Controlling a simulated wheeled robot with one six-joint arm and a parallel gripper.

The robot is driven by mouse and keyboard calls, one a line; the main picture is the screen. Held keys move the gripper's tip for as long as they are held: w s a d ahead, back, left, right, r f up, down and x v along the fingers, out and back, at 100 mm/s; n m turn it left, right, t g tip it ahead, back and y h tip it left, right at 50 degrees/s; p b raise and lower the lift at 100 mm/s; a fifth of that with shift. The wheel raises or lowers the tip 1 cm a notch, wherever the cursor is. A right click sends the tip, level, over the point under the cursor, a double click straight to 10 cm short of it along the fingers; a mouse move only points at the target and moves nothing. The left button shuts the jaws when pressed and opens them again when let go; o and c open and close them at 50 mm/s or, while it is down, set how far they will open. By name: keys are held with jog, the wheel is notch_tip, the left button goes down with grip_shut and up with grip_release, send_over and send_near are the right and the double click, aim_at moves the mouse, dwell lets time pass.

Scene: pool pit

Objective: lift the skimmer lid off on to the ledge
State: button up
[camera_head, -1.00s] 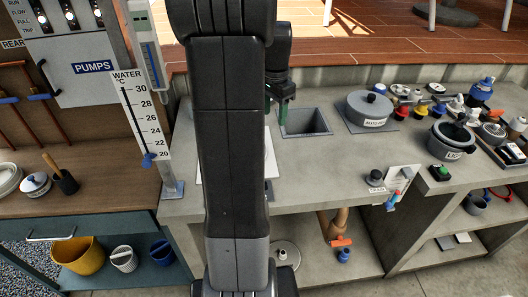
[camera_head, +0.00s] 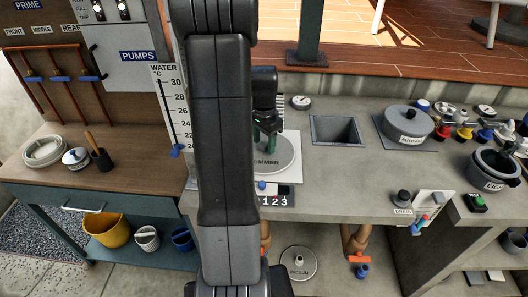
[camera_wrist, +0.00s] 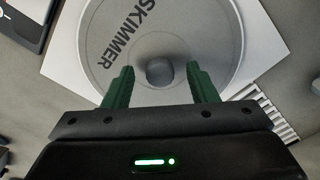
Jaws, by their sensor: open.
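The skimmer lid (camera_head: 276,154) is a round grey disc lettered SKIMMER, lying on a white square plate (camera_head: 292,181) on the concrete counter. My arm hides its left part in the head view. In the wrist view the lid (camera_wrist: 185,22) has a rounded grey knob (camera_wrist: 160,72) at its middle. My gripper (camera_wrist: 162,75) has green fingers, open, one on each side of the knob with gaps between. It is empty. In the head view my gripper (camera_head: 266,138) is over the lid; the exact height above it is unclear.
An open square hole (camera_head: 337,130) lies right of the lid, with bare concrete (camera_head: 345,180) around it. A small round gauge (camera_head: 300,102) sits behind. A lidded round pot (camera_head: 407,122) stands further right. A numbered strip (camera_head: 276,201) is at the counter's front.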

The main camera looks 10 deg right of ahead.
aim_at(264, 143)
grip_shut()
jog(key=shift+r, duration=0.15)
notch_tip(264, 143, up, 10)
dwell(0.5)
